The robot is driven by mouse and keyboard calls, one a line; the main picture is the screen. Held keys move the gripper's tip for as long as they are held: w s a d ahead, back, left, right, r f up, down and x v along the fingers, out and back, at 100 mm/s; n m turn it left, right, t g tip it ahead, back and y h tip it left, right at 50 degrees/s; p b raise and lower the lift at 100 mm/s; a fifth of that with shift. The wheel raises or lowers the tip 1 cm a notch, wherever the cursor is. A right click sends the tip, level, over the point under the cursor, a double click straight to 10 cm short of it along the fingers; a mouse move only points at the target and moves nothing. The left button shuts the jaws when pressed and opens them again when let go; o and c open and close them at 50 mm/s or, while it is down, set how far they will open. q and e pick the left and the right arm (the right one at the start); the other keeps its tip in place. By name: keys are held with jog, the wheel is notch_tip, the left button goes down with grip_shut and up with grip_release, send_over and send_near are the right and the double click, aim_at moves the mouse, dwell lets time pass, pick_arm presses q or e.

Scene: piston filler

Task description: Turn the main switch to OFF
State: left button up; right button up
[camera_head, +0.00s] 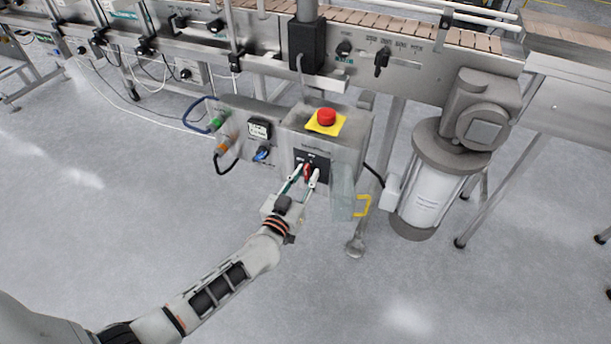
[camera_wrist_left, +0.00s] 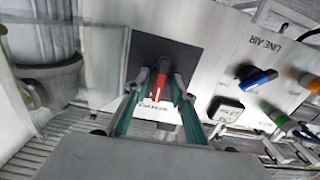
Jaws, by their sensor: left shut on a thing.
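The main switch is a red handle (camera_head: 307,171) on a black plate (camera_head: 321,160) on the front of a grey control box (camera_head: 352,128). In the left wrist view the red handle (camera_wrist_left: 159,88) stands between the two fingertips, close to lengthwise with the gripper. My left gripper (camera_head: 304,178) reaches it from below and front, with its green-and-grey fingers shut on the handle's sides. The lettering around the switch is too small or covered to read. My right gripper is not in view.
A clear cover (camera_head: 342,188) with a yellow handle (camera_head: 363,206) stands open just right of the switch. A red emergency button (camera_head: 326,116) sits on top of the box. A blue knob (camera_head: 262,154) and cables are at left. A cylinder (camera_head: 432,190) stands right. The floor in front is clear.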

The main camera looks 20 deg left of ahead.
pick_arm(q)
jog(key=n, duration=0.4)
jog(key=shift+p, duration=0.3)
jog(key=n, duration=0.4)
jog(key=shift+f+n, duration=0.1)
jog(key=shift+n, duration=0.3)
jog(key=n, duration=0.5)
jog(key=shift+a+f, duration=0.1)
jog(key=shift+f, duration=0.05)
jog(key=shift+n+b, duration=0.35)
jog(key=shift+n, duration=1.45)
jog(key=o, duration=1.1)
